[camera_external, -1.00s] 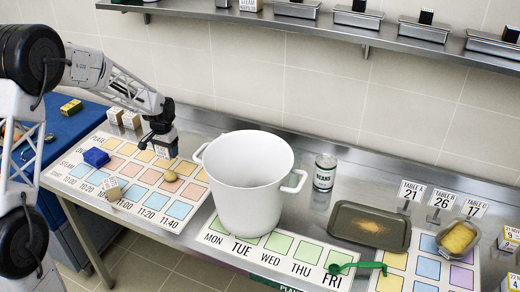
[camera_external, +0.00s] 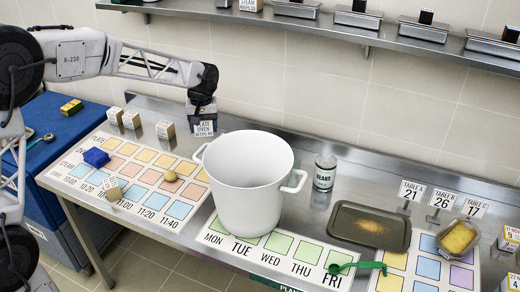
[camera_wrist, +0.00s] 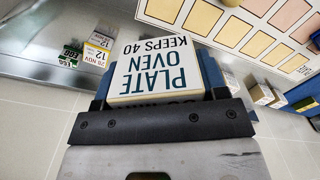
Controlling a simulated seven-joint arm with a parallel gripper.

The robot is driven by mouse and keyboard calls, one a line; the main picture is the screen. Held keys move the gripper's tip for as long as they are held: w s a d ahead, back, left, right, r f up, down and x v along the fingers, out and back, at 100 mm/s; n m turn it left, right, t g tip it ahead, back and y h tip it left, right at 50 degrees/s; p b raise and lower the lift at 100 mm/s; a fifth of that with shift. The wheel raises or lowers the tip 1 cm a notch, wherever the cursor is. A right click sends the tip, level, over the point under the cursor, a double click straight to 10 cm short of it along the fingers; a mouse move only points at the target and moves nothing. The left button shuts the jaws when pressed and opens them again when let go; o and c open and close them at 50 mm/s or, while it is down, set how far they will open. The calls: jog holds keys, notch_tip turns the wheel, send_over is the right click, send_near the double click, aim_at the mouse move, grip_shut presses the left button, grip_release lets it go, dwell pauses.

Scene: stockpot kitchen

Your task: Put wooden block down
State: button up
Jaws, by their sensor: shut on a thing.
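My gripper (camera_external: 203,106) is shut on a wooden block (camera_external: 204,128). The block also fills the space between the jaws in the wrist view (camera_wrist: 155,72), where its white face reads "PLATE OVEN KEEPS 40". In the external view it hangs below the gripper, near the back of the steel counter, just behind and left of the white stockpot (camera_external: 246,185). Whether its bottom touches the counter is hidden by the pot and the angle.
Several small labelled blocks (camera_external: 166,130) stand at the counter's back left. A can (camera_external: 325,172) stands right of the pot.

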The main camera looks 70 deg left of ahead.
jog(key=w+d+r+n, duration=0.45)
jog(key=d+r, duration=0.25)
jog(key=d, duration=0.4)
jog(key=w+d+f+n, duration=0.1)
jog(key=d+f+n, duration=0.6)
jog(key=d, duration=0.3)
jog(key=shift+d+f, duration=0.4)
jog(key=shift+f, duration=0.4)
jog(key=shift+f, duration=0.15)
notch_tip(320, 180, down, 6)
jog(key=shift+f, duration=1.9)
jog(key=shift+f, duration=0.55)
